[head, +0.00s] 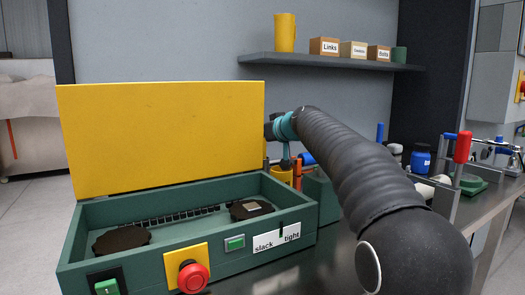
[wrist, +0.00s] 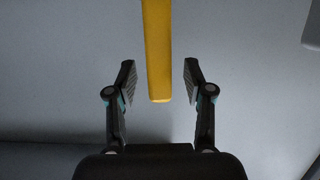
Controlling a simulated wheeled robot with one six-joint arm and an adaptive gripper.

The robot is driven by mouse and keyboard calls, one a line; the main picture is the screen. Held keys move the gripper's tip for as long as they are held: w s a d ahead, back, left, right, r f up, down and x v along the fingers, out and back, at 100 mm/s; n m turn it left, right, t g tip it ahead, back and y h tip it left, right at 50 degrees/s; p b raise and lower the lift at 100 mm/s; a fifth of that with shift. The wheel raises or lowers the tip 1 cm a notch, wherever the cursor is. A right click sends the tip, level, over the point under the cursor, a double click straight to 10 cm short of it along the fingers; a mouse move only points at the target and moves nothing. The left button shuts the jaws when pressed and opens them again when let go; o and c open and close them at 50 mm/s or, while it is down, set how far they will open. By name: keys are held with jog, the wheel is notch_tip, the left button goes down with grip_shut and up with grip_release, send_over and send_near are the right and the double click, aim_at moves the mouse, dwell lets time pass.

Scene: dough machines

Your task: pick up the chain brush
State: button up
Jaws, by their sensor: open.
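I cannot pick out the chain brush with certainty in either view. In the wrist view my gripper (wrist: 159,64) is open, with one finger on each side of a yellow bar-like shape (wrist: 158,50). The bar's lower end lies between the fingers, with a gap on both sides. I cannot tell whether it is the brush handle or the edge of the yellow lid (head: 160,140). In the head view my wrist is just right of that raised lid, and the gripper is mostly hidden. Below it are a yellow cup (head: 281,176) and an orange upright piece (head: 298,172).
The green machine box (head: 190,250) stands open, with a chain and dark sprockets inside. A red button (head: 193,277) is on its front. A shelf (head: 330,62) with small boxes is above. A blue jar (head: 420,158) and a red-handled clamp (head: 462,147) stand at right.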

grip_shut()
